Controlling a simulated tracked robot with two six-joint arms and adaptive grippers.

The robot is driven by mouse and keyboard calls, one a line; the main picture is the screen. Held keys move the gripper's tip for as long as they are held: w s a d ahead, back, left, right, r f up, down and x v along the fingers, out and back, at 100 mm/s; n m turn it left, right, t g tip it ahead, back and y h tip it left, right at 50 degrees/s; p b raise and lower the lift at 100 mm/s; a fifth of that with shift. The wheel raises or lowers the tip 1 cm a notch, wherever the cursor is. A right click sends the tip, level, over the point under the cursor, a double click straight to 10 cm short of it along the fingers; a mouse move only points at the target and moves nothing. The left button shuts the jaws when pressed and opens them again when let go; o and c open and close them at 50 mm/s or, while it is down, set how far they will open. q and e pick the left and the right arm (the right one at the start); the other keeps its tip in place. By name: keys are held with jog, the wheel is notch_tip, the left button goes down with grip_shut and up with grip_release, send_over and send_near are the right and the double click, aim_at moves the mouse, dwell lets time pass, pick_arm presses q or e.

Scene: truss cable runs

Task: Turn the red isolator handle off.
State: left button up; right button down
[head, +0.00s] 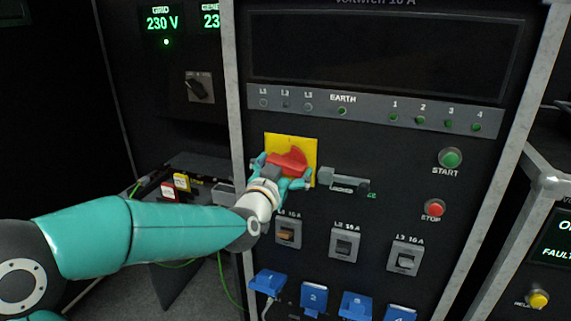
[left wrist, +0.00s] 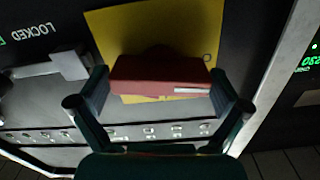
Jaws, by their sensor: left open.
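The red isolator handle (head: 291,160) sits on a square yellow plate (head: 306,145) on the dark panel. In the left wrist view the handle (left wrist: 150,72) is a red bar lying across the picture, with a white mark near its right end. The yellow plate (left wrist: 190,30) shows behind it. My left gripper (head: 282,173) is open at the handle, with one finger beside each end of the bar. Whether the fingers touch it I cannot tell. My right gripper is in neither view.
A grey latch (head: 342,180) sits just right of the yellow plate; "LOCKED" is readable beside it in the wrist view. Below are several breaker switches (head: 344,244) and blue connectors (head: 314,297). Green START (head: 450,158) and red STOP (head: 434,208) buttons are at the right.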

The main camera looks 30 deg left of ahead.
pick_arm(q)
jog(key=c, duration=0.8)
jog(key=shift+f+n+b, duration=0.25)
jog(key=shift+n+b, duration=0.25)
jog(key=shift+b, duration=0.45)
jog(key=shift+r+n+b, duration=0.15)
jog(key=shift+n+b, duration=0.35)
jog(key=shift+n, duration=0.1)
jog(key=shift+r, duration=0.1)
jog(key=o, duration=0.8)
